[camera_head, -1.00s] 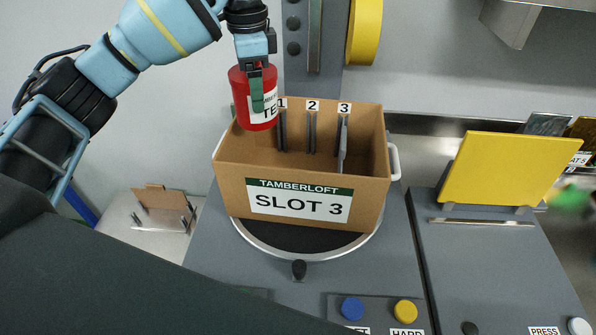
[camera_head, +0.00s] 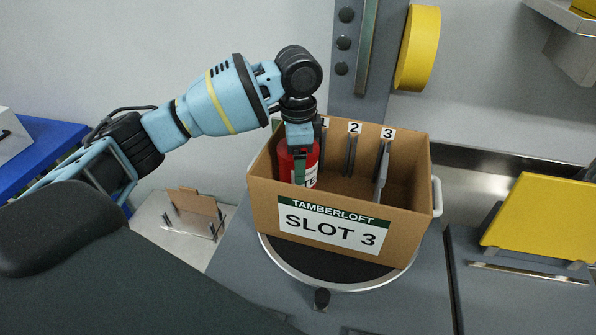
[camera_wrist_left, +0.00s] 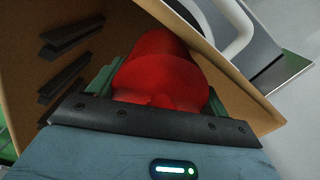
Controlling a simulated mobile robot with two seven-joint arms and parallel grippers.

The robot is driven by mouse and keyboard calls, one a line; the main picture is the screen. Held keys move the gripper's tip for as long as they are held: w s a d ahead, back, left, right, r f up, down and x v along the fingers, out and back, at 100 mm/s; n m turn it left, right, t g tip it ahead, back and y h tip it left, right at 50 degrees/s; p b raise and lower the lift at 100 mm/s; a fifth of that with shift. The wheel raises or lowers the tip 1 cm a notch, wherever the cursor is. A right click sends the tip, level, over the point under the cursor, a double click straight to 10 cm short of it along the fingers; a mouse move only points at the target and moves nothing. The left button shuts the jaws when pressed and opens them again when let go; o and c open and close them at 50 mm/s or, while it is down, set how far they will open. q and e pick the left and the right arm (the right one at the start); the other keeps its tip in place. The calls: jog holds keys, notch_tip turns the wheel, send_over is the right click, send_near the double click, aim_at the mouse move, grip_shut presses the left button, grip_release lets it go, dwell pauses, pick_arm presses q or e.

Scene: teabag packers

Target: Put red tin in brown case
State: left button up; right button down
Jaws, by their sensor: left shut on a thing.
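The brown case (camera_head: 408,222) stands on a round turntable and carries a label reading "TAMBERLOFT SLOT 3". Its back wall shows the numbers 1, 2 and 3 above dark dividers. My left gripper (camera_head: 300,165) points down into the left end of the case, below number 1, and is shut on the red tin (camera_head: 312,172). The tin's lower part is hidden behind the front wall, so I cannot tell if it touches the floor. In the left wrist view the red tin (camera_wrist_left: 165,75) sits between the fingers, beside the case wall (camera_wrist_left: 245,95). My right gripper is not in view.
A round turntable rim (camera_head: 340,286) surrounds the case's base. A white handle (camera_head: 437,196) sticks out on its right. A yellow panel (camera_head: 540,220) stands at the right, and a small brown panel on a stand (camera_head: 190,206) sits at the left.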

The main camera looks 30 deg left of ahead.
pick_arm(q)
notch_tip(320, 180, down, 4)
jog(key=shift+f, duration=0.2)
jog(key=o, duration=1)
jog(key=shift+f, duration=0.1)
notch_tip(320, 180, up, 12)
jog(key=shift+r, duration=0.15)
